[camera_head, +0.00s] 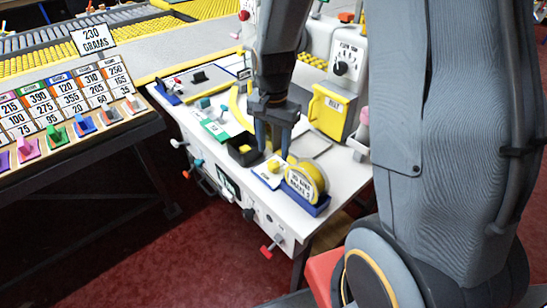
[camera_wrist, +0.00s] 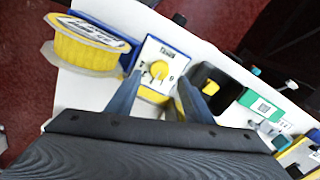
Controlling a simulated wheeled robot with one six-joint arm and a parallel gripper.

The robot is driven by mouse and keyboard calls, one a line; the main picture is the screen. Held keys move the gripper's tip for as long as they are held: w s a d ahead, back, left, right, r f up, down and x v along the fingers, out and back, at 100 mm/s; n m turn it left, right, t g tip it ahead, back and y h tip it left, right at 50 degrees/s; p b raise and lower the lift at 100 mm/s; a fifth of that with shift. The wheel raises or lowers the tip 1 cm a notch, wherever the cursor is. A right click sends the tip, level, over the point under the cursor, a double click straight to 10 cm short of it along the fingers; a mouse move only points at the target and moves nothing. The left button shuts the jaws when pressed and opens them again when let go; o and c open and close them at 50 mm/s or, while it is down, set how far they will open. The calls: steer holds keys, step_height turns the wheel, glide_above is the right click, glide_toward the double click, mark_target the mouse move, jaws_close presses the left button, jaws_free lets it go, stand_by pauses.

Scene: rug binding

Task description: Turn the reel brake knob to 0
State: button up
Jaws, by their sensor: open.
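The yellow reel brake knob (camera_head: 273,166) sits on a small white plate near the front of the white workbench. In the wrist view the knob (camera_wrist: 159,70) is upright on its plate (camera_wrist: 152,49), between and slightly beyond my fingertips. The plate's printing is too small to read surely, so I cannot tell the knob's setting. My gripper (camera_head: 274,153) points down over the plate, its blue-grey fingers apart. In the wrist view my gripper (camera_wrist: 159,80) is open and empty; no contact with the knob shows.
A yellow tape reel (camera_head: 306,181) in a blue holder stands right beside the knob plate. A black box with a yellow inside (camera_head: 243,150) is on the other side. A yellow bin (camera_head: 328,112) stands behind. Several levers stick out of the bench front.

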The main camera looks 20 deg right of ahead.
mark_target(274, 163)
steer(key=shift+f+p, duration=0.35)
steer(key=shift+f, duration=2.15)
steer(key=c, duration=1)
